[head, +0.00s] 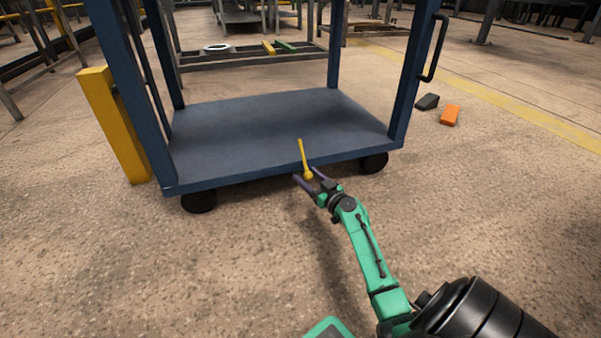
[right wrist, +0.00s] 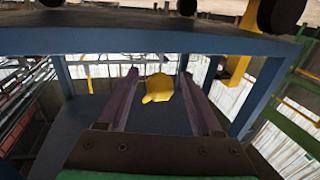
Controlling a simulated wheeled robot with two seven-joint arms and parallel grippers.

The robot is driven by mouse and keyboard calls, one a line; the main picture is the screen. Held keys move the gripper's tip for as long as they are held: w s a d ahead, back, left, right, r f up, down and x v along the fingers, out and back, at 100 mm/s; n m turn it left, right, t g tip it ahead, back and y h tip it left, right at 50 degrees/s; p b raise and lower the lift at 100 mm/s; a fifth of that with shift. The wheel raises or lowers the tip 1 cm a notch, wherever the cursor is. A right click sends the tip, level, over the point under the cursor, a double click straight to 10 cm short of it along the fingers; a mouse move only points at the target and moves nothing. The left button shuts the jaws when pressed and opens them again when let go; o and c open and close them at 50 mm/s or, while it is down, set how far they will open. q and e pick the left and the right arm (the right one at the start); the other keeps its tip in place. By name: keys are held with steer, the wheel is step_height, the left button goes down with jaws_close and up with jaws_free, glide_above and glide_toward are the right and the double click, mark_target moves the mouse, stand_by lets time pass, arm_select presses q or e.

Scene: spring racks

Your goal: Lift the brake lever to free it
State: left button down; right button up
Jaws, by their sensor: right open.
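The brake lever (head: 303,158) is a thin yellow bar with a rounded knob at its lower end, at the front edge of the blue cart (head: 270,130). My right gripper (head: 308,177) is open, with its two fingers on either side of the knob. In the right wrist view the yellow knob (right wrist: 158,88) shows between the two purple-grey fingers (right wrist: 155,100), with a gap on each side. The lever's bar is mostly hidden behind the knob there. My left gripper is not in view.
A yellow post (head: 115,125) stands at the cart's left side. Black wheels (head: 199,201) carry the cart. A black wedge (head: 428,102) and an orange block (head: 450,115) lie on the floor to the right. The floor in front of the cart is clear.

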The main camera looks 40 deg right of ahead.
steer(key=shift+s, duration=0.1)
jaws_close()
stand_by(1.2)
